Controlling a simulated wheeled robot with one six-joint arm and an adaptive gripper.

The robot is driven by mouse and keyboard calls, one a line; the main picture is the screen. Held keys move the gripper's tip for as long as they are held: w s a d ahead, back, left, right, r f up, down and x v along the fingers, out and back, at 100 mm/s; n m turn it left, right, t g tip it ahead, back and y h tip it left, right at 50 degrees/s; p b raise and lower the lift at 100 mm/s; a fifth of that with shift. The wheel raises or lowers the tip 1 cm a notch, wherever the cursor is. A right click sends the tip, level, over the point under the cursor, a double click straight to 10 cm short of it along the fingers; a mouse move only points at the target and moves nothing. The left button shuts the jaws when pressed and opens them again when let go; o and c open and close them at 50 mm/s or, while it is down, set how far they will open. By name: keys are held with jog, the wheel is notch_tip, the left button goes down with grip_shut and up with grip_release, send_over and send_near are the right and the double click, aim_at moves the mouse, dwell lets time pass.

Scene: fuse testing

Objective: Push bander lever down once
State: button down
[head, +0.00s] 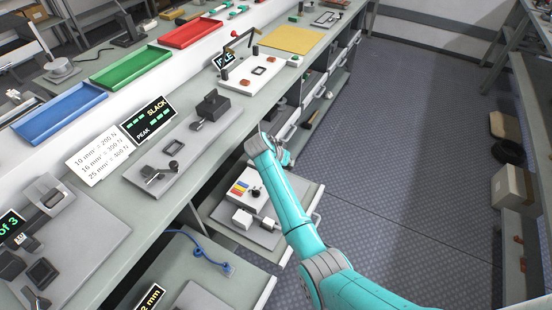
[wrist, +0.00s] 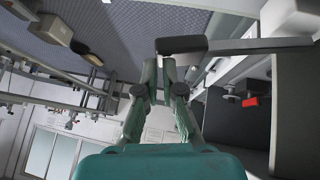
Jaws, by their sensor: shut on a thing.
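In the wrist view, a lever with a dark grip (wrist: 182,45) and a long grey bar (wrist: 265,46) crosses just beyond my fingers. My gripper (wrist: 167,62) is shut, with its fingertips close together at the dark grip. The exact contact is partly hidden by the fingers. In the head view my teal arm reaches to the front edge of the bench. My fingers and this lever cannot be made out there, behind the arm's end.
A drawer with a white block (head: 240,187) lies open beside my arm. A blue cable (head: 203,253) lies on another surface. The bench carries a SLACK display (head: 149,118), a black device (head: 212,107) and coloured trays (head: 133,62).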

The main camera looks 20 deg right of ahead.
aim_at(289, 169)
jog(key=shift+s+d+f, duration=0.15)
jog(key=shift+s+f, duration=0.05)
jog(key=shift+f, duration=0.85)
jog(key=shift+s+d+f, duration=0.1)
jog(key=shift+s+f, duration=0.05)
jog(key=shift+f, duration=0.85)
jog(key=shift+r, duration=0.1)
jog(key=shift+w+a+r, duration=0.15)
jog(key=shift+w+r, duration=0.05)
jog(key=shift+r, duration=0.8)
jog(key=shift+w+a+r, duration=0.1)
jog(key=shift+w+r, duration=0.1)
jog(key=shift+r, duration=0.8)
jog(key=shift+w+a+r, duration=0.15)
jog(key=shift+w+r, duration=0.05)
jog(key=shift+r, duration=1)
notch_tip(289, 169, up, 7)
jog(key=shift+w+a, duration=0.35)
jog(key=shift+w, duration=0.1)
